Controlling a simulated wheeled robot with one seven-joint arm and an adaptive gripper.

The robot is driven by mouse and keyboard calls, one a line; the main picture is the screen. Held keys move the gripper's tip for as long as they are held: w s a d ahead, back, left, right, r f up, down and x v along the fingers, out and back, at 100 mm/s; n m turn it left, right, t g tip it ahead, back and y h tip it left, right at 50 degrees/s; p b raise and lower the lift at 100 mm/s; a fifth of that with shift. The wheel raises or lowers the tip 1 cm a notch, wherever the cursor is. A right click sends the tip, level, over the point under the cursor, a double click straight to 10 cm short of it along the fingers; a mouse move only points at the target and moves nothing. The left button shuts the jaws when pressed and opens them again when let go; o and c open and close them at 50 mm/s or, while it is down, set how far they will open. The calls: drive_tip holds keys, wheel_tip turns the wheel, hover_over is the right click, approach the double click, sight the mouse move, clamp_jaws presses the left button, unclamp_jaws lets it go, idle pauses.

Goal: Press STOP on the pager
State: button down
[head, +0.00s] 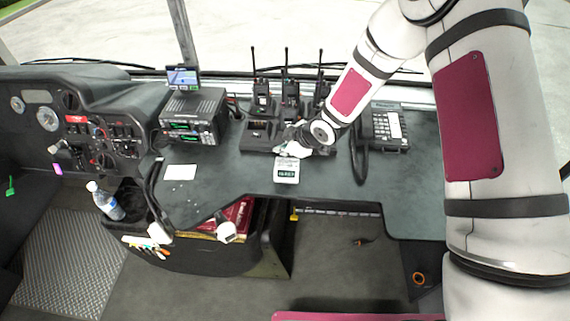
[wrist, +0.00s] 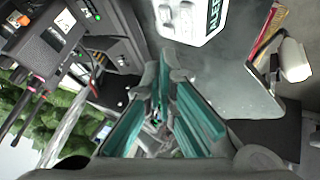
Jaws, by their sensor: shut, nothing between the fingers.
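The pager (head: 286,171) is a small white device with a dark green display that seems to read "ALERT". It lies on the dark dashboard desk, just in front of my gripper in the head view. In the wrist view its white body (wrist: 176,22) is at the top, partly cut off by the frame edge, and the lettering is sideways. The STOP button cannot be made out. My gripper (head: 283,151) is just behind the pager, shut and empty. Its teal-padded fingers (wrist: 163,88) point toward the desk in the wrist view, apart from the pager.
Handheld radios (head: 263,97) stand in a charger behind my gripper. A desk phone (head: 385,128) is at right, a radio unit (head: 193,115) with a small screen at left. A white card (head: 180,172) lies left of the pager.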

sight(284, 164)
drive_tip(key=shift+s+f, duration=0.15)
drive_tip(key=shift+f, duration=0.8)
idle(0.8)
drive_tip(key=shift+s+f, duration=0.1)
drive_tip(key=shift+f, duration=0.3)
drive_tip(key=shift+f, duration=0.3)
idle(0.6)
drive_tip(key=shift+r, duration=0.75)
drive_tip(key=shift+r, duration=0.1)
drive_tip(key=shift+w+r, duration=0.2)
drive_tip(key=shift+r, duration=0.6)
drive_tip(key=shift+w+r, duration=0.15)
drive_tip(key=shift+r, duration=0.6)
drive_tip(key=shift+w+r, duration=0.2)
drive_tip(key=shift+r, duration=0.6)
drive_tip(key=shift+d, duration=0.1)
